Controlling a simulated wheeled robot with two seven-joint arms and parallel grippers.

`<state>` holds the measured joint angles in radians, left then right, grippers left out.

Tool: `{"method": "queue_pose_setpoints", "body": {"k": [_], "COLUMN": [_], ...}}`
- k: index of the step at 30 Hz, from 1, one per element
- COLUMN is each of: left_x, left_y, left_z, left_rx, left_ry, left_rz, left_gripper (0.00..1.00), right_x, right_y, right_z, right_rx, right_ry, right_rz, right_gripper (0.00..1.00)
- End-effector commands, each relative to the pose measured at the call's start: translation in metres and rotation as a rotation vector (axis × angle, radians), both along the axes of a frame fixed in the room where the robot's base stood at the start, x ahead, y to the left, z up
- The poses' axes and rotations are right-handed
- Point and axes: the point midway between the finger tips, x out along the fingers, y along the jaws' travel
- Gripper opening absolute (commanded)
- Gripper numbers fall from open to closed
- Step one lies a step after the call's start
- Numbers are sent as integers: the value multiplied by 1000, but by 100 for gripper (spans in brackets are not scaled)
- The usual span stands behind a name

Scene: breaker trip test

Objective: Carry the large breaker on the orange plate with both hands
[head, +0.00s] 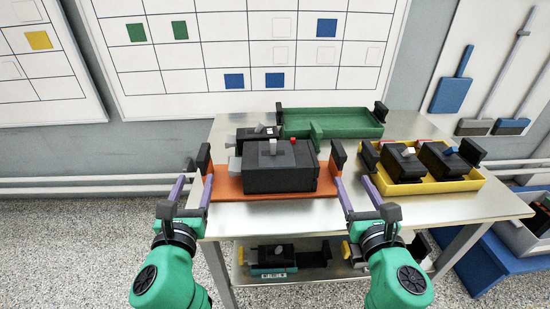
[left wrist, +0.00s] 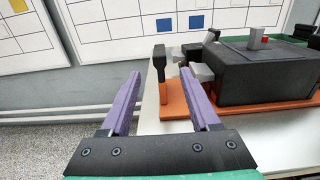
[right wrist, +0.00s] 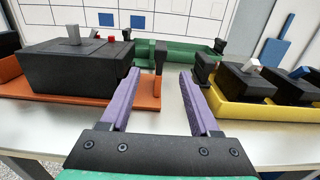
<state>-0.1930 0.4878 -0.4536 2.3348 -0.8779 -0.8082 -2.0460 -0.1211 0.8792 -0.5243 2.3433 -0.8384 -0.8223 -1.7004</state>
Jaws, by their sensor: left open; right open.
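The large black breaker (head: 280,179) with a grey lever on top sits on the orange plate (head: 232,188) on the metal table. The plate has a dark upright handle at each end. My left gripper (head: 194,182) is open near the left handle (head: 203,158); in the left wrist view that handle (left wrist: 162,75) stands ahead, close to the right finger. My right gripper (head: 356,183) is open near the right handle (head: 338,155); in the right wrist view that handle (right wrist: 160,60) stands ahead, between the finger directions. Neither gripper visibly touches a handle.
A green tray (head: 350,130) lies behind. A yellow tray (head: 440,185) with two smaller breakers stands close to the right of my right gripper. A smaller breaker (head: 257,132) sits behind the large one. A lower shelf holds more devices. Free table surface shows at the right front.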

Motion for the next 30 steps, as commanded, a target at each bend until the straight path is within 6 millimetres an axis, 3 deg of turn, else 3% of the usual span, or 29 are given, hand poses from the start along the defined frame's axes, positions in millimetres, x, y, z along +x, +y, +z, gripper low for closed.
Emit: {"method": "queue_pose_setpoints", "body": {"k": [7, 11, 30], "left_x": [1, 11, 131], "left_y": [0, 1, 8], "left_z": [0, 0, -1], "left_rx": [-2, -3, -5], "left_ry": [1, 0, 2], "left_rz": [0, 1, 2], "left_gripper": [62, 62, 62], "right_x": [1, 11, 132], "right_y": [0, 0, 7], "right_z": [0, 0, -1], "right_rx": [3, 4, 6], "right_ry": [1, -2, 1], "right_rz": [-1, -3, -3], "right_gripper": [62, 62, 62]}}
